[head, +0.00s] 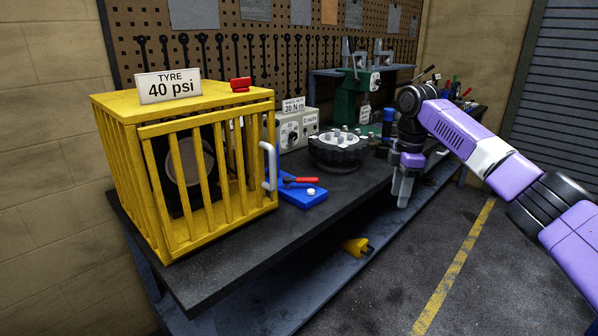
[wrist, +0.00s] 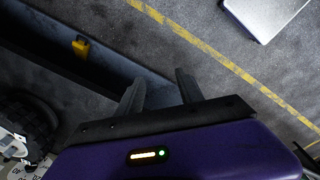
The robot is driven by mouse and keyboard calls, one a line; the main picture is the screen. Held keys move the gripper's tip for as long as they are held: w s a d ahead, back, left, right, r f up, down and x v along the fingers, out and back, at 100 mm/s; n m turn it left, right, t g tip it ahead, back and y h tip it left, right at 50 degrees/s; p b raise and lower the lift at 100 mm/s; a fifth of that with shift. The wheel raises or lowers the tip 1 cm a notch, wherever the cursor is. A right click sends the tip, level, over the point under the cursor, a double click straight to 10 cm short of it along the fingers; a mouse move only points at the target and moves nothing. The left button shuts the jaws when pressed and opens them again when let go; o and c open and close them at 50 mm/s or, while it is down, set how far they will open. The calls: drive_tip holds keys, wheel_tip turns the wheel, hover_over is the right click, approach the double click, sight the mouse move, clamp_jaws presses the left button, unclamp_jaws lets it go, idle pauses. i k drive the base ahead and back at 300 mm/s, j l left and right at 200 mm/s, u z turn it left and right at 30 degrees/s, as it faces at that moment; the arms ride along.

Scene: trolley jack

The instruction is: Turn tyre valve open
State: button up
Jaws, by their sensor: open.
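A small red part (head: 241,84) sits on top of the cage. A red lever (head: 302,180) lies across a blue block (head: 300,195) beside the cage. I cannot tell which red part is the tyre valve. My gripper (head: 402,195) points down at the bench's front edge, right of both and apart from them. In the wrist view my gripper (wrist: 158,92) is open and empty.
The cage's barred door with a white handle (head: 268,166) looks shut. A dark wheel hub (head: 338,148), a dial box marked 30 N m (head: 292,130) and a green machine (head: 352,105) stand along the bench. A yellow object (head: 356,246) lies below. The floor (head: 410,270) in front is clear.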

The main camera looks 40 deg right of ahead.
sight(287, 181)
drive_tip(key=i, duration=1.2)
